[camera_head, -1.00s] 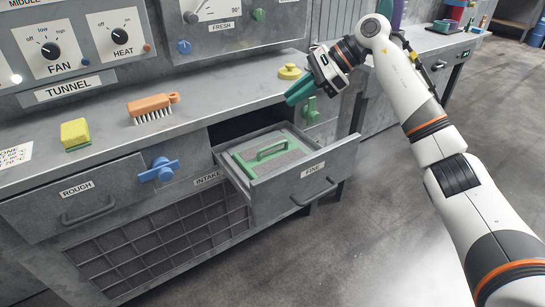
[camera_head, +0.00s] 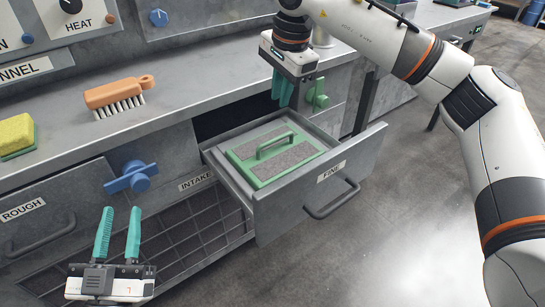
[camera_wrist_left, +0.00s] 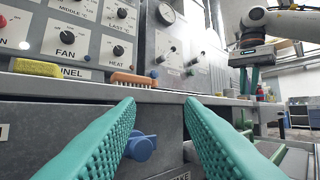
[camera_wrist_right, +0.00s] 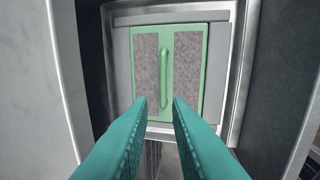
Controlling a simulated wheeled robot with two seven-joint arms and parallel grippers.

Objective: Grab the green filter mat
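The green filter mat (camera_head: 250,168) lies flat in the pulled-out drawer marked FINE (camera_head: 330,180). It has a green frame, grey mesh panels and a raised green handle (camera_head: 277,145). It also shows in the right wrist view (camera_wrist_right: 198,110), with the handle upright in the picture between and beyond my fingertips. My right gripper (camera_head: 283,98) points down above the drawer's back area, open and empty, apart from the mat. My left gripper (camera_head: 119,212) is open and empty in front of the cabinet, left of the drawer; its fingers also show in the left wrist view (camera_wrist_left: 160,105).
A blue valve knob (camera_head: 131,177) sticks out left of the drawer. An orange brush (camera_head: 118,94) and a yellow sponge (camera_head: 16,135) lie on the counter. A green knob (camera_head: 317,96) is right of my right gripper. Open floor lies right of the drawer.

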